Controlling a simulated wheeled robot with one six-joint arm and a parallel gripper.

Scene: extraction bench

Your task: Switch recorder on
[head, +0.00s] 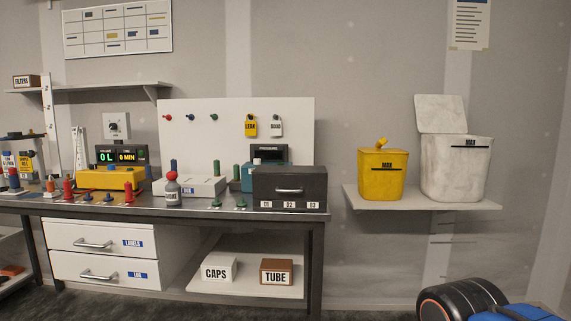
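No device in the head view carries a readable "recorder" label, so I cannot tell which one it is. A yellow unit (108,178) stands on the bench at left, with a lit display (121,155) reading "0 L" and "0 MIN" behind it. A white wall box with a dark knob (116,127) is above that display. A teal unit (247,177) with a dark display head (270,152) stands at the bench's right, partly hidden behind a dark grey drawer box (289,188). My gripper is not in view.
Drawers (102,255) and a low shelf (240,285) are below. A wall shelf (425,199) at right holds yellow (382,177) and white (455,175) bins.

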